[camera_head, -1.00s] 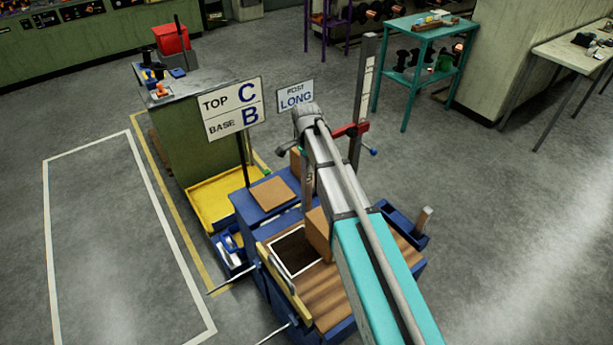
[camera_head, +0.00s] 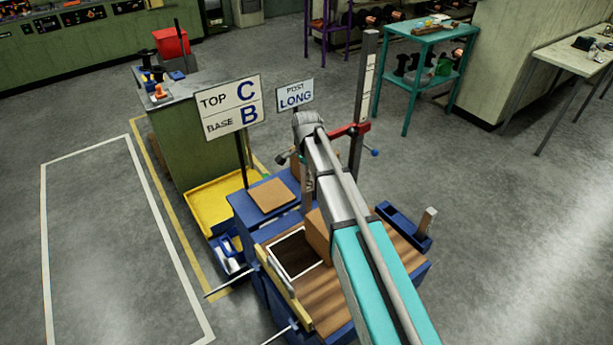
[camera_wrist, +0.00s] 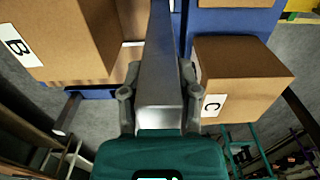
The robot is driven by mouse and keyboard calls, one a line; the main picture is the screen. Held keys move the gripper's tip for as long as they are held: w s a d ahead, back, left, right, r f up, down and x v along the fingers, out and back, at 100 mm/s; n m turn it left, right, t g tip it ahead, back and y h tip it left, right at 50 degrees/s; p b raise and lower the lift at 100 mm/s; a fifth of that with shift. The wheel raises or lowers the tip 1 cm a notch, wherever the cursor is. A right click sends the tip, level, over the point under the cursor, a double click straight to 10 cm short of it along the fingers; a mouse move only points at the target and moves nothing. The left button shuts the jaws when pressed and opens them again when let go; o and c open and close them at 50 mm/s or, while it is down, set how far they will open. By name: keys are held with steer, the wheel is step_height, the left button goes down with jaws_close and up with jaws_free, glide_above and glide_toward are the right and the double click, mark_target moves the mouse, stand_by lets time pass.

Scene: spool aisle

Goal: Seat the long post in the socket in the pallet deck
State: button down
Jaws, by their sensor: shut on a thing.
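In the wrist view my gripper (camera_wrist: 158,108) is shut on a long grey metal post (camera_wrist: 163,60), which runs away from the fingers to the top edge. In the head view my arm hides the fingers; part of an upright post (camera_head: 307,190) shows below the wrist, near the deck. The wooden pallet deck (camera_head: 335,290) sits on a blue base. A dark square outlined in white (camera_head: 297,254) lies on its left part; I cannot tell whether this is the socket. The post's lower end is hidden.
A cardboard box (camera_head: 318,236) stands on the deck beside the arm. Boxes marked B (camera_wrist: 60,40) and C (camera_wrist: 238,80) flank the post in the wrist view. A tall upright with a red clamp (camera_head: 352,130) stands behind. A blue tray (camera_head: 398,226) holds a short post.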

steer(key=shift+f, duration=0.25)
steer(key=shift+c, duration=1.7)
jaws_free()
steer(key=shift+r, duration=0.1)
step_height(320, 180, up, 12)
steer(key=p, duration=1.2)
steer(key=shift+r, duration=0.1)
